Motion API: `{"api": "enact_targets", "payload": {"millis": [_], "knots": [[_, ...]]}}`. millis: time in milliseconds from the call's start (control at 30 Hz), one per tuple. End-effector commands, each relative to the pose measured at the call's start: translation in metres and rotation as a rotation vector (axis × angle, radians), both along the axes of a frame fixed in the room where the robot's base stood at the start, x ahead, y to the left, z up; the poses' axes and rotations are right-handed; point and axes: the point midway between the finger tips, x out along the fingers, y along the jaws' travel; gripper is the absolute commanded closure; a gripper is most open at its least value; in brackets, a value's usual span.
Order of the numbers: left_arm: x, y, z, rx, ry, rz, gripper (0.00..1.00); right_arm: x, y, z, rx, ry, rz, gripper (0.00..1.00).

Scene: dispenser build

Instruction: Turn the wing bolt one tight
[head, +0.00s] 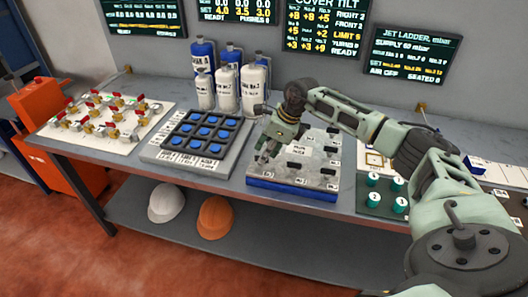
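A grey cover plate (325,157) with several black wing bolts lies on a blue base (290,190) at the middle of the bench. One black wing bolt (296,165) shows on the plate near its centre, and another (333,131) shows at its far edge. I cannot read which one is bolt one. My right gripper (266,157) points down over the plate's left part. Its fingers are small and dark here, and I cannot tell whether they are open or touch a bolt. The gripper hides that part of the plate. My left gripper is not in view.
A panel of blue buttons (197,133) stands left of the plate. A white board of brass valves with red handles (103,121) lies farther left. White and blue bottles (226,88) stand behind. Green knobs (372,179) are to the right. Screens hang on the wall.

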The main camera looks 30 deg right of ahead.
Motion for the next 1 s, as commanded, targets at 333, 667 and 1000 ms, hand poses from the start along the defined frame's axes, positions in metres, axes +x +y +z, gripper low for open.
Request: {"api": "enact_targets", "payload": {"millis": [333,667,1000], "knots": [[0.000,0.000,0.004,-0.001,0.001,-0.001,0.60,0.004,0.004,-0.014,0.002,0.000,-0.001,0.74],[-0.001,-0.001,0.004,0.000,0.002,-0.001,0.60,0.004,0.004,-0.014,0.002,-0.001,-0.001,0.94],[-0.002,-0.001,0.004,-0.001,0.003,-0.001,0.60,0.004,0.004,-0.014,0.002,-0.001,-0.001,1.00]]}}
